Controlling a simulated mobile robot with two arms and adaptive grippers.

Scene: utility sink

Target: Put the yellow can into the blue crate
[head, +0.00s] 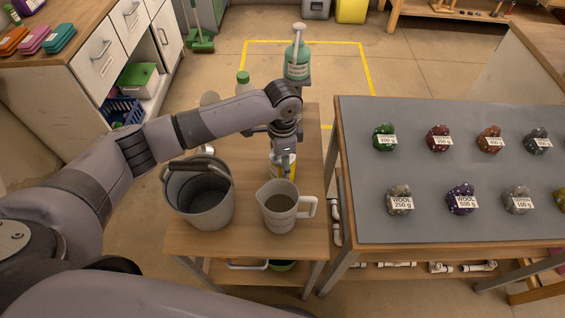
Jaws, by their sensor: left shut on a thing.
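The yellow can (274,166), with a pale label, is on the small wooden table, just behind a measuring jug. My left gripper (284,160) points down over it and is shut on it. The fingers and the jug hide part of the can, and I cannot tell whether its base touches the table. A blue crate (122,112) stands low in the open part of the white cabinet at the left, far from the can. My right gripper is not in view.
A grey bucket (200,195) and the measuring jug (280,207) stand at the table's front. A green pump bottle (297,60) and a white bottle with a green cap (243,84) are at the back. A grey-topped table (450,170) with labelled wool bundles is at the right.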

